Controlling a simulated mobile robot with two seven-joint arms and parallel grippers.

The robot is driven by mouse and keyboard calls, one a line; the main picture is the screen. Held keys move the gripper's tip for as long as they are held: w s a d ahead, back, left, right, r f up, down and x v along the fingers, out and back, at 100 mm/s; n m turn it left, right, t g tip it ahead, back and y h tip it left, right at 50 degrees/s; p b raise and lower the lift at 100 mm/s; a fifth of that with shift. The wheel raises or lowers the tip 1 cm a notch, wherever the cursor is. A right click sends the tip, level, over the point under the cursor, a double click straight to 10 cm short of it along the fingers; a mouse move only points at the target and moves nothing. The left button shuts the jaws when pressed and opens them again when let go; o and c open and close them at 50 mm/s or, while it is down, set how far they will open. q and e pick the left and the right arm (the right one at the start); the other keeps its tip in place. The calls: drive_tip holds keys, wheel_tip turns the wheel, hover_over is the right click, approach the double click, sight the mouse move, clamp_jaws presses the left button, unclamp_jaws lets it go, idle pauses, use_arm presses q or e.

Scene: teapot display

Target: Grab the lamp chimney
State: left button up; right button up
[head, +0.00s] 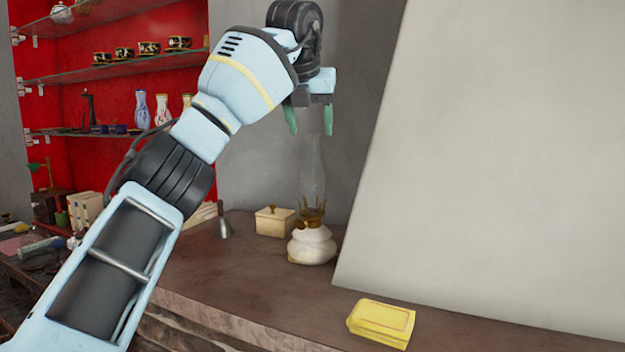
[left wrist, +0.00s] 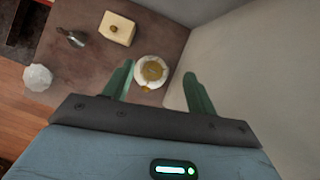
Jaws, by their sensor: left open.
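The oil lamp stands upright on the brown counter, with a white round base (head: 312,246) and a brass collar. Its clear glass chimney (head: 312,172) rises from the collar and is faint against the grey wall. My left gripper (head: 310,120) is open and empty, its green fingers pointing down just above the chimney's top. In the left wrist view the lamp (left wrist: 152,70) shows from above between the two open fingers (left wrist: 158,82); the glass is hard to make out there. My right gripper is in neither view.
A cream lidded box (head: 275,221) and a small metal bell-shaped item (head: 223,222) stand left of the lamp. A yellow box (head: 382,322) lies near the counter's front. A large pale slanted panel (head: 500,160) is close on the right. Shelves with vases and cups are at left.

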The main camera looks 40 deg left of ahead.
sight(312, 136)
use_arm(q)
drive_tip(key=x, duration=0.4)
drive_tip(key=shift+w, duration=0.15)
drive_tip(key=shift+r, duration=0.1)
drive_tip(key=shift+c, duration=1.3)
clamp_jaws()
drive_tip(key=shift+r, duration=0.1)
